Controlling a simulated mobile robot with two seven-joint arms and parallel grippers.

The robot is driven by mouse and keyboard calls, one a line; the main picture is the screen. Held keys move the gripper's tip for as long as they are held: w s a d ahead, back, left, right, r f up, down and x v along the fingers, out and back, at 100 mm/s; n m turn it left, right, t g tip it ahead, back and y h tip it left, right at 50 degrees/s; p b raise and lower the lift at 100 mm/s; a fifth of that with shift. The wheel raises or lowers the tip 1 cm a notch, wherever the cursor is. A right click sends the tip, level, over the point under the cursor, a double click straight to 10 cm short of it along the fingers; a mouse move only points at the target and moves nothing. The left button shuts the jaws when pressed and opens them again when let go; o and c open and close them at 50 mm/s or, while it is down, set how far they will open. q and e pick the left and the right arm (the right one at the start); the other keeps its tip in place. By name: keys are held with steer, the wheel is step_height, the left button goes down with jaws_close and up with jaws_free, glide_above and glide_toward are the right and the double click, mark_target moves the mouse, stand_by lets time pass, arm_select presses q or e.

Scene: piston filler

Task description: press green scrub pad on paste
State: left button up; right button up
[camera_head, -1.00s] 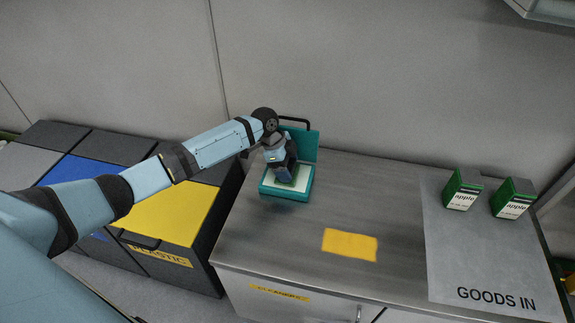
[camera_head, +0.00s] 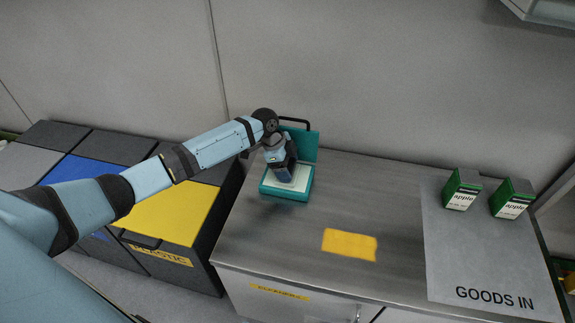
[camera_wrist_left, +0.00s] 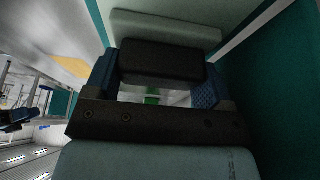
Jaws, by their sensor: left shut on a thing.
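My left gripper (camera_head: 284,172) reaches down into a shallow teal tray (camera_head: 283,195) with an upright back, near the counter's far left corner. A pale panel (camera_head: 300,184), which looks like the paste surface, lies inside the tray. In the left wrist view my blue fingers stand on either side of a dark block (camera_wrist_left: 160,62), which I take to be the scrub pad in shadow. A pale grey-green strip (camera_wrist_left: 165,27) shows just beyond it. I cannot tell whether the pad touches the paste. My right gripper is out of view.
A yellow rectangle (camera_head: 349,244) lies on the metal counter (camera_head: 300,240). Two green "apple" boxes (camera_head: 461,190) (camera_head: 512,199) stand on the grey GOODS IN mat (camera_head: 470,260). Bins with a yellow lid (camera_head: 170,210) adjoin on the left.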

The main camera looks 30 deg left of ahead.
mark_target(292, 166)
arm_select(q)
steer(key=shift+f, duration=0.1)
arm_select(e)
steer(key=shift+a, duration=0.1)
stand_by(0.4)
arm_select(q)
steer(key=shift+r+p, duration=0.95)
steer(key=shift+p, duration=0.05)
step_height(292, 166, up, 2)
steer(key=shift+r+p, duration=0.1)
steer(key=shift+p, duration=0.9)
step_height(292, 166, up, 3)
steer(key=p, duration=0.2)
steer(key=shift+f+p, duration=0.2)
steer(key=shift+p, duration=0.1)
steer(key=shift+r, duration=0.2)
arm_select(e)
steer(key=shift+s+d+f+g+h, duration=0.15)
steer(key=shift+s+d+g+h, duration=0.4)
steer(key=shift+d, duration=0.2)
